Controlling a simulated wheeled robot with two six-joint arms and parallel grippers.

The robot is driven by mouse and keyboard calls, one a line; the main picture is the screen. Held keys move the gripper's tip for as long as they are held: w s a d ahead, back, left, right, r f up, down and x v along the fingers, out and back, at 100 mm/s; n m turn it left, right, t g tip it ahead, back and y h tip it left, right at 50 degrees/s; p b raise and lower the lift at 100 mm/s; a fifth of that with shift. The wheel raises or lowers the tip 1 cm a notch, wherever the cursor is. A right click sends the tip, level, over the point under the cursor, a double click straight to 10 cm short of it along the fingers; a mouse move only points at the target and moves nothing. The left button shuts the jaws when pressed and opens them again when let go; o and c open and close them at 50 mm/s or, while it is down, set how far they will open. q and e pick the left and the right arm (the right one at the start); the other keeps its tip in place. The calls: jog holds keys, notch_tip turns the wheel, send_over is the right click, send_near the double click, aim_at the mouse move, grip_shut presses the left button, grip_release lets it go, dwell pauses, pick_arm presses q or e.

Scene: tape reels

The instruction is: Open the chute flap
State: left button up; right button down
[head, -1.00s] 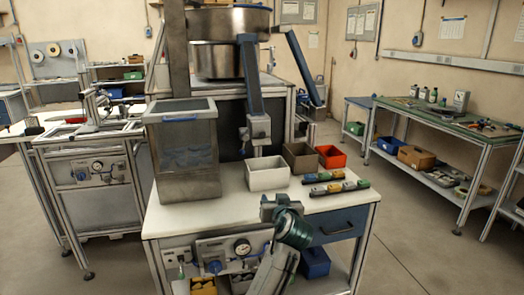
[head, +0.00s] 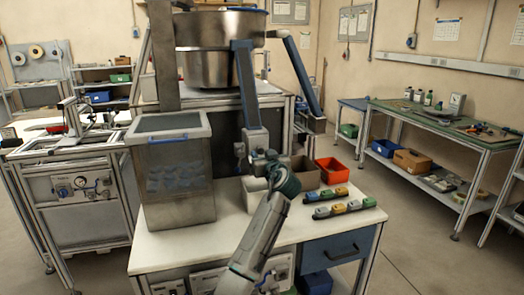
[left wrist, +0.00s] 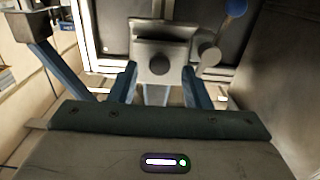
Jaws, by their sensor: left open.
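The blue chute (head: 248,90) comes down from the steel bowl to the bench in the head view. My left gripper (head: 262,160) is at its lower end and covers much of the outlet there. In the left wrist view, a grey flap-like plate with a dark round knob (left wrist: 158,64) lies straight ahead of the gripper. My left gripper is open, and I see nothing held in it. I cannot tell whether it touches the flap. A grey lever (left wrist: 209,54) with a blue end is just right of the plate. My right gripper is out of view.
A clear-sided bin (head: 172,170) stands left of the arm. A white box (head: 250,195) is partly hidden behind the arm, with a brown box (head: 305,176) and a red box (head: 332,170) to the right. Several small coloured parts (head: 340,208) lie on the white bench (head: 200,248).

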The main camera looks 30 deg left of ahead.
pick_arm(q)
jog(key=shift+w+a+r, duration=0.2)
jog(key=shift+w+a, duration=0.2)
jog(key=shift+a, duration=0.05)
jog(key=shift+w+a+f, duration=0.1)
jog(key=shift+c, duration=0.4)
grip_shut()
jog(key=shift+w, duration=0.1)
